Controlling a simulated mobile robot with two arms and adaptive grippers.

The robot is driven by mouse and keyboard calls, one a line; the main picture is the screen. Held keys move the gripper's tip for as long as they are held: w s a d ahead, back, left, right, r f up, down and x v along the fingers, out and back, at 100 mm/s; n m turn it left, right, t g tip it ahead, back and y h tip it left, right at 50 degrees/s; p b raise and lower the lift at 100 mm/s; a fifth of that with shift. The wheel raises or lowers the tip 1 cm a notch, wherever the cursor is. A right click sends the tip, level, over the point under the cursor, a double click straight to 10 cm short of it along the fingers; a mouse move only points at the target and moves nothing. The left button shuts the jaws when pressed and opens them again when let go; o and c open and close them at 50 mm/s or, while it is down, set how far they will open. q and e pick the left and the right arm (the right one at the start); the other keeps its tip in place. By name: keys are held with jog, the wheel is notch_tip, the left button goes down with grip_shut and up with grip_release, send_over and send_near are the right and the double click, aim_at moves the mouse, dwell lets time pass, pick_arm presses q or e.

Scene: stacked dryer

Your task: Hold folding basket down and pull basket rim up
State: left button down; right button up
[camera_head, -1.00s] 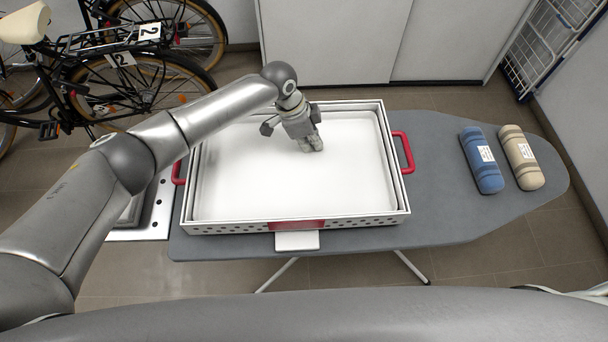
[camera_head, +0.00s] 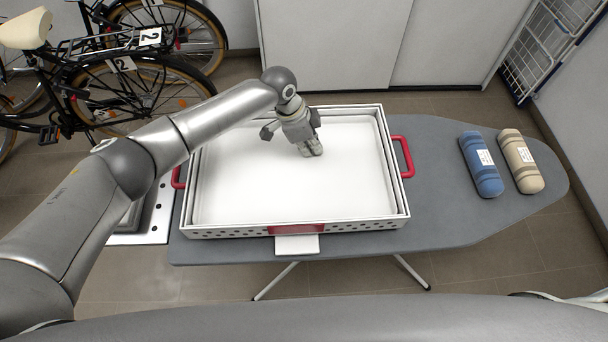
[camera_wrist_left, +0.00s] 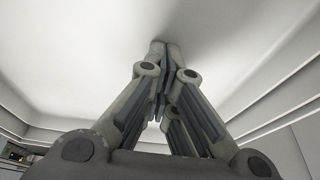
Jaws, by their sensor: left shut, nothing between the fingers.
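The folding basket (camera_head: 250,190) is a white, low rectangular basket with red handles, lying collapsed on the ironing board. Its white floor also fills much of the left wrist view (camera_wrist_left: 90,60). The basket rim (camera_head: 402,200) forms nested frames around the floor, with a red handle (camera_head: 404,157) on the right side and another at the left. My left gripper (camera_head: 313,153) points down inside the basket, right of its middle. Its fingers are shut with nothing between them, and the tips are at or close to the floor; contact is hard to tell. My right gripper is not in view.
The basket stands on a grey ironing board (camera_head: 440,215). A blue roll (camera_head: 481,165) and a beige roll (camera_head: 520,162) lie on its right part. A white tab (camera_head: 297,244) sticks out at the front. Bicycles (camera_head: 130,75) stand at the back left.

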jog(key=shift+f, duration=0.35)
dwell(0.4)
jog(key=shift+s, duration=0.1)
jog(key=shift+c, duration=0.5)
